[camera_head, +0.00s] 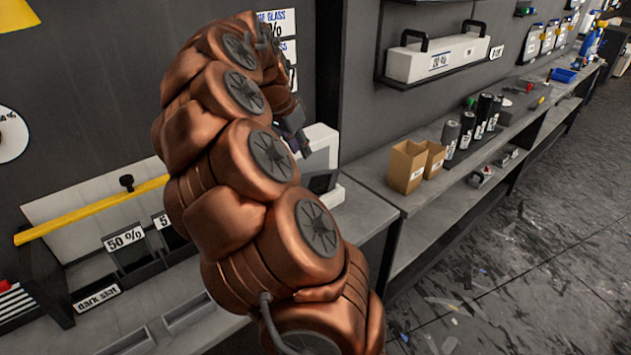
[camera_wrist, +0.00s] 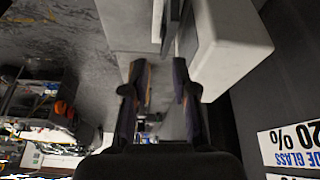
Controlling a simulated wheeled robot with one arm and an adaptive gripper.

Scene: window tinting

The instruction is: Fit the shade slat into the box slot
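My gripper (camera_wrist: 159,68) has its two dark fingers apart in the wrist view, with nothing clearly held between them. A pale box (camera_wrist: 228,42) is close beside the right finger there; I cannot tell if they touch. Thin upright edges (camera_wrist: 158,18) show just beyond the fingertips, perhaps a slat or slot edge. In the head view, a white box (camera_head: 322,150) stands on the bench behind my arm, which hides most of my gripper. Slats labelled 50 % (camera_head: 124,240) and 5 (camera_head: 161,221) stand at the left, near a "dark slat" label (camera_head: 97,298).
A yellow bar (camera_head: 90,210) crosses the left bench. Cardboard boxes (camera_head: 407,166) and dark bottles (camera_head: 467,130) stand on the right bench. A white case (camera_head: 436,58) sits on a wall shelf. The floor (camera_head: 520,260) at right is open, with scraps.

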